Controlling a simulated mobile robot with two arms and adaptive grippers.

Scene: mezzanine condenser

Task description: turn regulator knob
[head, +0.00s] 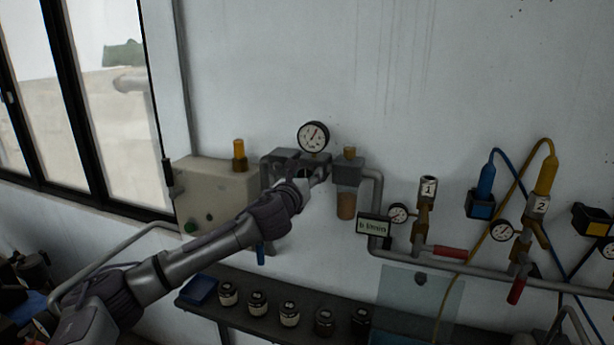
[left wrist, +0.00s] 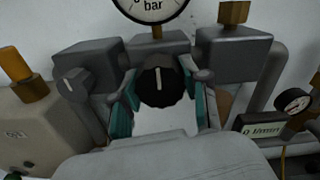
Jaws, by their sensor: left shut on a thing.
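The regulator knob (left wrist: 159,80) is round, black and ridged, with a pale line pointing nearly straight up in the left wrist view. It sits on the grey regulator body (left wrist: 160,45) below a round pressure gauge (head: 313,137), whose lower edge also shows in the left wrist view (left wrist: 151,10). My left gripper (head: 306,179) reaches up to the regulator in the head view and hides the knob there. In the left wrist view its teal-padded fingers (left wrist: 161,92) stand on both sides of the knob, shut on it. My right gripper is not in view.
A beige box (head: 215,195) is left of the regulator; a filter with a brown bowl (head: 346,205) is right. A small grey knob (left wrist: 73,83) is left of my fingers. A pipe with valves and gauges runs right. A shelf (head: 255,325) with jars is below.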

